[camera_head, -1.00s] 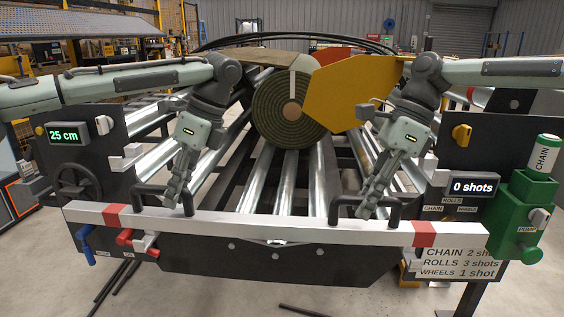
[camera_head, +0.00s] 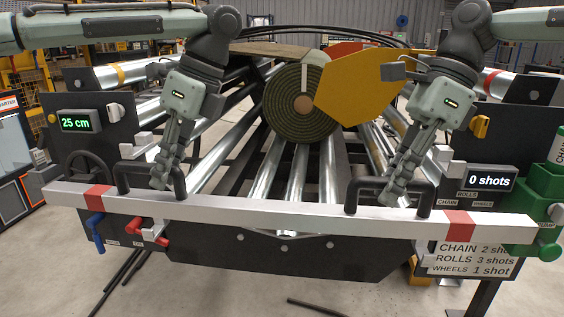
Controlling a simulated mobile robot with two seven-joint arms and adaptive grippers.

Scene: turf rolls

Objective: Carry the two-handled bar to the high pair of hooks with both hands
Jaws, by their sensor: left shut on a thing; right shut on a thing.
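The two-handled bar (camera_head: 280,212) is a long pale beam with a red band near each end and two black handles. It is held across the front of the machine, its right end a little lower in the picture. My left gripper (camera_head: 160,182) is shut on the left handle (camera_head: 122,178). My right gripper (camera_head: 392,194) is shut on the right handle (camera_head: 351,196). A pale upper left hook (camera_head: 143,139) and a pale upper right hook (camera_head: 443,154) show above the bar on the end panels. A lower left hook (camera_head: 150,230) shows below it.
A turf roll (camera_head: 290,110) rests on metal rollers behind the bar, beside a yellow plate (camera_head: 365,95). A green pump (camera_head: 545,185) stands near the bar's right end. Red levers (camera_head: 150,233) and a blue lever (camera_head: 95,228) sit below its left part.

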